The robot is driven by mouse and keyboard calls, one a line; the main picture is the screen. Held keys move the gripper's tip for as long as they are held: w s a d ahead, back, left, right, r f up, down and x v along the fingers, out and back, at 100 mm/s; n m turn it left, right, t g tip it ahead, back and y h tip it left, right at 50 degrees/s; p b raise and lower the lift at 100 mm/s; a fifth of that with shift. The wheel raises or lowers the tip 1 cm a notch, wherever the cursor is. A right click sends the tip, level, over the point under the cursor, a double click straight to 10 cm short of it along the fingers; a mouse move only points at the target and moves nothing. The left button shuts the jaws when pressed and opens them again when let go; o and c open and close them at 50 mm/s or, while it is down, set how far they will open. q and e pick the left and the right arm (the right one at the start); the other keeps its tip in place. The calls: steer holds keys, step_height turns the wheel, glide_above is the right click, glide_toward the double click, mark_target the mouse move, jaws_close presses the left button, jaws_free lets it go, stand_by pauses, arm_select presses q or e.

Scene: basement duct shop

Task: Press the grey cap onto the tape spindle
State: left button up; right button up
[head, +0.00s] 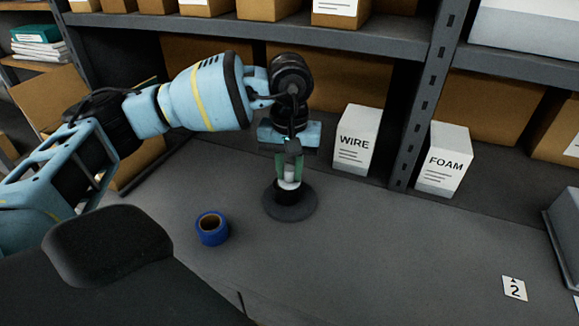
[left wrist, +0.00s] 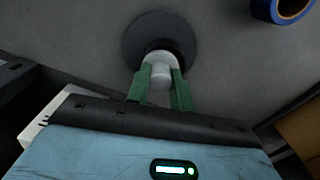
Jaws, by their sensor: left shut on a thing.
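The tape spindle (head: 290,205) stands on the bench, with a wide dark round base and a short black upright part. My left gripper (head: 289,176) points down over it, its green fingers shut on the light grey cap (head: 289,184). In the left wrist view the cap (left wrist: 161,66) sits between the two fingertips (left wrist: 161,80), in front of the dark spindle base (left wrist: 135,38). The cap is directly above or at the top of the black part; I cannot tell whether it is seated. My right gripper is not in view.
A blue tape roll (head: 212,229) lies left of the spindle. White boxes marked WIRE (head: 356,140) and FOAM (head: 442,160) stand behind to the right, by a dark shelf post (head: 422,95). A shelf (head: 300,35) runs above. The bench front right is mostly clear, with a number 2 card (head: 514,289).

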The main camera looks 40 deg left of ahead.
arm_select(q)
steer(key=o, duration=1.5)
steer(key=shift+r, duration=0.2)
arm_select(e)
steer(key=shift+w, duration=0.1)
arm_select(q)
steer(key=shift+r+p, duration=0.45)
steer(key=shift+r, duration=0.65)
steer(key=shift+r+p, duration=0.75)
steer(key=shift+r, duration=1.5)
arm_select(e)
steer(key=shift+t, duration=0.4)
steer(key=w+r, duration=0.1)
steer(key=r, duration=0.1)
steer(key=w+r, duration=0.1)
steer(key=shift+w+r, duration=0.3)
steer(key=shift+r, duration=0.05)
arm_select(q)
steer(key=c, duration=1.4)
jaws_close()
